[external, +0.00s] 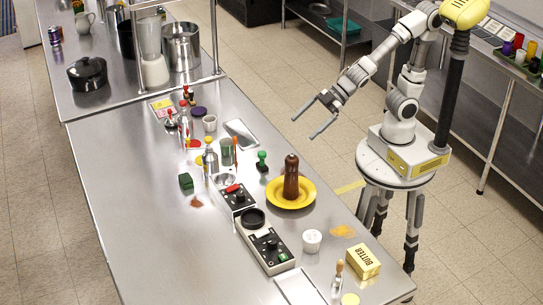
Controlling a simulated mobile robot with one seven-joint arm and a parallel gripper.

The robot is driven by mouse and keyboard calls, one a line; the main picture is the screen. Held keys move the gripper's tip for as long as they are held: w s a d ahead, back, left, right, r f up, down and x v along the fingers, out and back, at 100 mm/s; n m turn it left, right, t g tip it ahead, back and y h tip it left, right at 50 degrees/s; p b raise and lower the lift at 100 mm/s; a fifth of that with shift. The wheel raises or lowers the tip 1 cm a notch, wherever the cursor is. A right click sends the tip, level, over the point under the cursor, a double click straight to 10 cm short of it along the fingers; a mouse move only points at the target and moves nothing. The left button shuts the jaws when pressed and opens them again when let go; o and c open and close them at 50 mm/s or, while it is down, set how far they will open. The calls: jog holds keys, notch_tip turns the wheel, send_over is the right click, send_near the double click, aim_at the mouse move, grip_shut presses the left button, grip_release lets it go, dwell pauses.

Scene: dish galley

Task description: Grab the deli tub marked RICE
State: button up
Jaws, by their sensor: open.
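A small white tub (312,241) stands on the steel counter (190,270), right of the black device with the round plate. Faint marks show on it, too small to read as RICE. A second pale tub or cup (210,123) stands farther back among the bottles, and no lettering can be made out on it. My gripper (304,128) is open and empty. In the picture it hangs off the counter's right edge, above and well apart from both tubs.
A brown pepper mill (291,178) stands on a yellow plate (309,201) near the right edge. A yellow BUTTER box (363,262), a brush-like tool (338,277) and a control box (266,246) surround the nearer white tub. The counter's left side is clear.

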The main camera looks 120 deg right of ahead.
jog(key=w+a+f+n+y+b, duration=0.3)
jog(key=a+f+n+y+b, duration=0.15)
jog(key=a+f, duration=0.55)
jog(key=y+b, duration=0.3)
jog(key=y, duration=0.1)
send_near(314, 234)
jog(key=shift+m+g, duration=0.25)
jog(key=shift+g, duration=0.05)
jog(key=b+x, duration=0.1)
jog(key=x, duration=0.1)
jog(key=b+x, duration=0.1)
jog(key=x, duration=0.1)
jog(key=b+x, duration=0.2)
jog(key=shift+w+d+r, duration=0.1)
jog(key=shift+w+r, duration=0.2)
jog(key=shift+w, duration=0.1)
jog(key=b+x, duration=0.1)
jog(key=x, duration=0.1)
jog(key=b+x, duration=0.1)
jog(key=x, duration=0.1)
jog(key=shift+s+f, duration=0.15)
jog(key=shift+f, duration=0.3)
jog(key=shift+w+a, duration=0.35)
jog(key=shift+w, duration=0.05)
jog(key=c, duration=1.4)
jog(key=shift+r, duration=0.1)
